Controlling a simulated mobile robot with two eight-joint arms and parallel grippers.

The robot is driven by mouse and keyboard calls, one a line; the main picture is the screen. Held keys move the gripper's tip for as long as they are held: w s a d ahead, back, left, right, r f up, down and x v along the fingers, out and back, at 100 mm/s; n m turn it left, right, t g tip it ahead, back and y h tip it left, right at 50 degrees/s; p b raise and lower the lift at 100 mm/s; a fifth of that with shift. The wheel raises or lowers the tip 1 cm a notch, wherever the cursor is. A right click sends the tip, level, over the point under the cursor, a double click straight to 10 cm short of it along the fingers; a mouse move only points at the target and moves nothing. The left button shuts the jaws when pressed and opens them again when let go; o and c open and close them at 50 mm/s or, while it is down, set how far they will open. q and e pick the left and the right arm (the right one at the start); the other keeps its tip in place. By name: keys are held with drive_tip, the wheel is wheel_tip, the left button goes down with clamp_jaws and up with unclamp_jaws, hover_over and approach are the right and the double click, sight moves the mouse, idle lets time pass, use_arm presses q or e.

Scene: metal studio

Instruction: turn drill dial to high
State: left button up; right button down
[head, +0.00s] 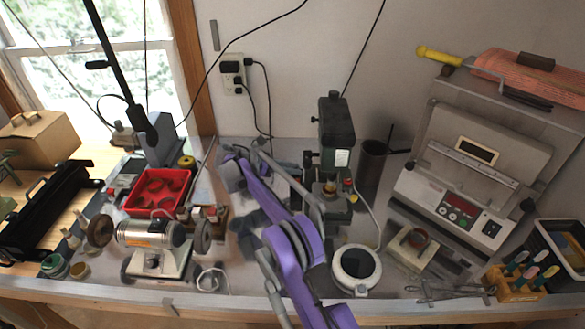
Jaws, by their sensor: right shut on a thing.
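The dark green drill press (337,130) stands upright near the back wall, with a pale label on its head. Small red and yellow parts show low on its front; which part is the dial is too small to tell. My right arm is purple and comes up from the bottom edge, bends at the left, and turns back toward the drill. My right gripper (312,202) is at the drill's lower left side, shut, apparently on its dial. The arm and the dark parts hide the contact. My left gripper is not in view.
A white round-topped device (355,268) stands in front of the drill. A bench grinder (150,235) and a red tray (160,189) are at the left. A grey control unit (465,180) stands at the right. A dark cylinder (372,163) is beside the drill.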

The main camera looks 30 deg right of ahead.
idle(0.3)
drive_tip(key=c, duration=0.7)
unclamp_jaws()
drive_tip(key=shift+a, duration=0.1)
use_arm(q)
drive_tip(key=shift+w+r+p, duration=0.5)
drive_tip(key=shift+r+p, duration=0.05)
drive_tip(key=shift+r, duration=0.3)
use_arm(e)
drive_tip(key=v, duration=1)
drive_tip(key=shift+a, duration=0.3)
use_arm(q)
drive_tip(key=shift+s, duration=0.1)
use_arm(e)
drive_tip(key=shift+w+r, duration=0.1)
